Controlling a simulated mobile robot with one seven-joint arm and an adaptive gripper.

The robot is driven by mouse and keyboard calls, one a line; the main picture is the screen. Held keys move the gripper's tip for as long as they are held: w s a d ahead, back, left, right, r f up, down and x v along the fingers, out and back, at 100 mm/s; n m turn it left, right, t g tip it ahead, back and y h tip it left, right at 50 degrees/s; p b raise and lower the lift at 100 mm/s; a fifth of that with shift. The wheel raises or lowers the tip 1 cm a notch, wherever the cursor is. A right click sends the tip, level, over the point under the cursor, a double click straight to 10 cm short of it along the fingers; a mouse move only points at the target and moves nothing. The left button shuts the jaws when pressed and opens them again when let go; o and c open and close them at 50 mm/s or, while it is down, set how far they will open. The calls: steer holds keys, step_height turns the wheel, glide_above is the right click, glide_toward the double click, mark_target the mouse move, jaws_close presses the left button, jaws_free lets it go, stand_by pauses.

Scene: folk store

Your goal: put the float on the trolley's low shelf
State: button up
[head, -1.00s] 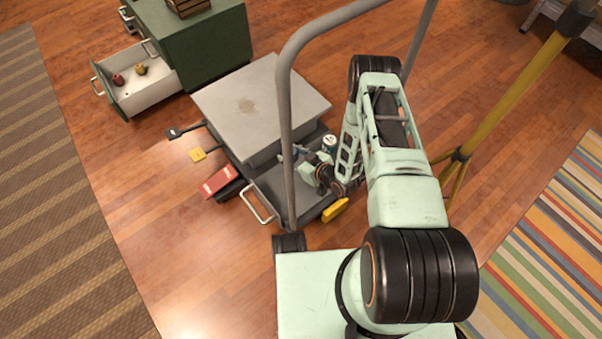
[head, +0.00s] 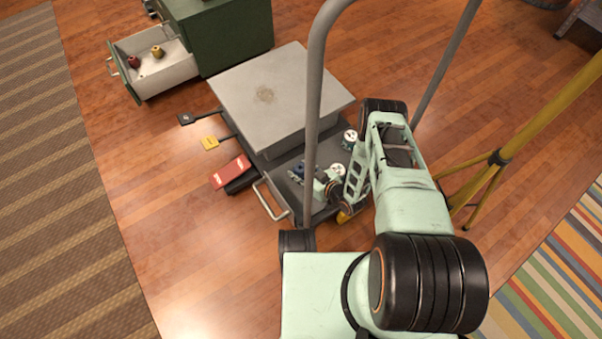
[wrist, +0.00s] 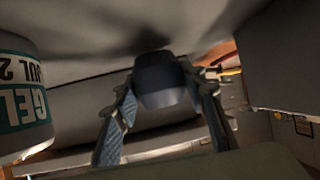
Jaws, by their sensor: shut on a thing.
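A dark blue-grey, round-edged object, apparently the float (wrist: 160,80), is between the blue-padded fingers of my gripper (wrist: 162,108) in the wrist view. In the head view my gripper (head: 305,172) is low, beside the near upright of the trolley, over or at its low shelf (head: 287,203). The held thing is too small to make out there. The trolley's upper deck (head: 270,85) is grey and bare. I cannot tell whether the held thing touches the shelf.
A white and teal can (wrist: 22,95) stands close at the left in the wrist view. White-topped cans (head: 349,137) are by the arm. The trolley's tube handle (head: 313,110) rises close to the arm. A red box (head: 230,172) and yellow tag (head: 210,143) are to the left.

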steer(key=shift+f, duration=0.45)
steer(key=shift+f, duration=0.2)
steer(key=o, duration=1.2)
steer(key=shift+c, duration=0.2)
steer(key=shift+w+r, duration=0.1)
steer(key=shift+r, duration=0.15)
steer(key=shift+d, duration=0.1)
